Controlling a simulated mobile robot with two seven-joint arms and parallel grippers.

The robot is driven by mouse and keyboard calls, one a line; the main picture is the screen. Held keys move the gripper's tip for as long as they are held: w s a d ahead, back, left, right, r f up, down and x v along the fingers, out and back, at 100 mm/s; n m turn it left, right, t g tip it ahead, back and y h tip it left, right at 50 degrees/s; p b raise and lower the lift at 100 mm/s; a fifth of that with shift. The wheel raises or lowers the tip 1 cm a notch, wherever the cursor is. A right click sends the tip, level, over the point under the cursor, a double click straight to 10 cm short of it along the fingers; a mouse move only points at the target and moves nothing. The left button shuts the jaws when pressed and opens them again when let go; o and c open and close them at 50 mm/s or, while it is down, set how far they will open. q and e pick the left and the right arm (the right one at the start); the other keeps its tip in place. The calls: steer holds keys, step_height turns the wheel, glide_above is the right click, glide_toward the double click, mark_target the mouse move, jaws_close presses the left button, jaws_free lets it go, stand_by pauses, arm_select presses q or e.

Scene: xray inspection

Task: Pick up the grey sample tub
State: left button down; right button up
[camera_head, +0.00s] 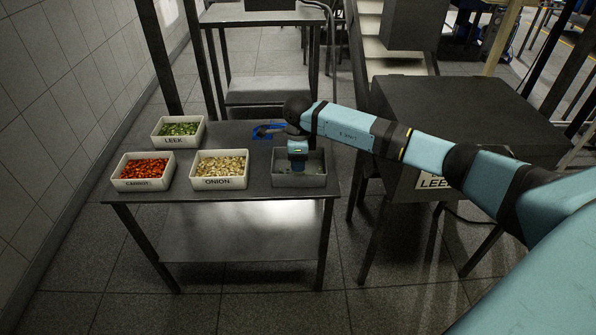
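The grey sample tub (299,181) sits at the right end of the dark table. It is an open rectangular box, and its inside is partly hidden by my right arm. My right gripper (297,165) points down at the tub, over its opening near the back wall. Its fingertips are dark and small, so I cannot tell whether they touch the tub or are open or shut. My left gripper is not in view.
White tubs labelled LEEK (178,141), CARROT (141,184) and ONION (218,183) stand on the table (190,194), left of the grey tub. A blue object (268,131) lies behind the grey tub. A large dark box (470,110) stands to the right.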

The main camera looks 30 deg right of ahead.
mark_target(299, 176)
step_height(299, 176, down, 6)
steer(key=shift+d+f, duration=0.1)
steer(key=shift+f, duration=0.15)
jaws_close()
